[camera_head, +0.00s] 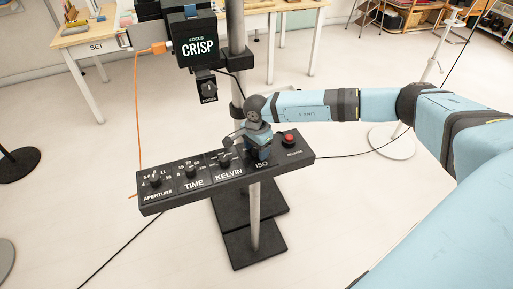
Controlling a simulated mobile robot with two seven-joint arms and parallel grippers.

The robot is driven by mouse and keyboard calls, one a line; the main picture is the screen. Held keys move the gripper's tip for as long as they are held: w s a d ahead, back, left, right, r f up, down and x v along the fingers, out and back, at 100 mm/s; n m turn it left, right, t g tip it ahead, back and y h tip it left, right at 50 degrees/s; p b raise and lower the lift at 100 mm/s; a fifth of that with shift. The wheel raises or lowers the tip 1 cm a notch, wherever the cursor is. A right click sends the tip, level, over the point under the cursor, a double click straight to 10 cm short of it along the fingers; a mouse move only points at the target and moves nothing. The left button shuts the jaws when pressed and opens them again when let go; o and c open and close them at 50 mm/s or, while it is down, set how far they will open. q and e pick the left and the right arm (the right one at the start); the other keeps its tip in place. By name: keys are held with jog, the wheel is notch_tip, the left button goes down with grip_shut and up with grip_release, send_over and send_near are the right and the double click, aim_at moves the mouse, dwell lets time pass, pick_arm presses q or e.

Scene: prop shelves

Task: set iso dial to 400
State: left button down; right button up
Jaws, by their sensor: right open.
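A long black control panel (285,163) stands on a pole, with dials labelled APERTURE, TIME, KELVIN and ISO from left to right. The ISO label (262,163) shows, but my right gripper hides the ISO dial above it, so its setting cannot be read. My right gripper (256,150) reaches in from the right and is over the ISO dial's place, with its jaws open. Whether it touches the dial cannot be told. My left gripper is not in view.
A red RELEASE button (289,138) sits just right of my right gripper. The KELVIN dial (225,161) is close on the left, then the TIME dial (190,171) and APERTURE dial (155,181). A FOCUS box reading CRISP (197,45) hangs above, with an orange cable.

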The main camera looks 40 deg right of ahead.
jog(key=shift+f, duration=0.15)
jog(key=c, duration=0.9)
